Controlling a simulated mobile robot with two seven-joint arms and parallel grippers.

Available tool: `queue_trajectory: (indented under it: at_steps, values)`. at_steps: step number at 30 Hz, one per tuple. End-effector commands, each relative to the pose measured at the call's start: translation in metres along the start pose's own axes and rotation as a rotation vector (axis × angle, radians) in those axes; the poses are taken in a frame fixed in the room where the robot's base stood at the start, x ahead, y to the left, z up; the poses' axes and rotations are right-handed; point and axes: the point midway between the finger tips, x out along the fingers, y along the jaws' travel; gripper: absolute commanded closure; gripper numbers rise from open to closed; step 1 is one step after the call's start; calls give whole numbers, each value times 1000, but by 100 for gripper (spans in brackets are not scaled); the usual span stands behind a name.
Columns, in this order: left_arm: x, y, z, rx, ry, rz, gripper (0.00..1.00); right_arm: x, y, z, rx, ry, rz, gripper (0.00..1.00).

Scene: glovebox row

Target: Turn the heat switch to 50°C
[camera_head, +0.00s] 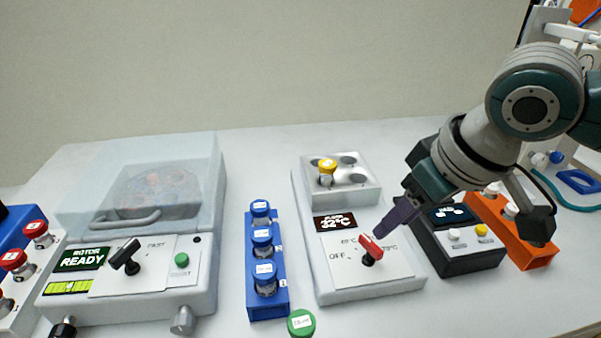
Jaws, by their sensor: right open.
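The heat switch (371,249) is a red lever on a dark post, on the white sloped front panel of the heater block (320,284). OFF is printed to its left, with small temperature labels at its upper left and right. The lever slants from upper left to lower right; I cannot tell exactly which mark it is set at. The display (335,223) above reads about 32°C. My right gripper (384,229) is open, its purple fingers pointing down just to the upper right of the lever. Whether they touch it is unclear. My left gripper is out of view.
A yellow-capped vial (326,171) stands in the heater block's wells. A blue rack (268,308) with blue-capped vials and a green-capped vial (301,322) are left. The centrifuge (205,270) is further left. A black device (468,262) and orange rack (535,255) stand close right.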

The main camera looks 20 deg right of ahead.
Motion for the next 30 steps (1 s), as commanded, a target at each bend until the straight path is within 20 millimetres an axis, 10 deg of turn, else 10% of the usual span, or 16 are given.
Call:
queue_trajectory:
  at_steps: [10, 23, 30]
  values:
    - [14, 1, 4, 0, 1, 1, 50, 61, 0, 1, 0, -1, 0, 55]
    - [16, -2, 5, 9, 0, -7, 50, 72, -1, 0, -3, 1, 0, 55]
    - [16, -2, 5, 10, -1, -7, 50, 72, 0, 0, -2, 0, 0, 81]
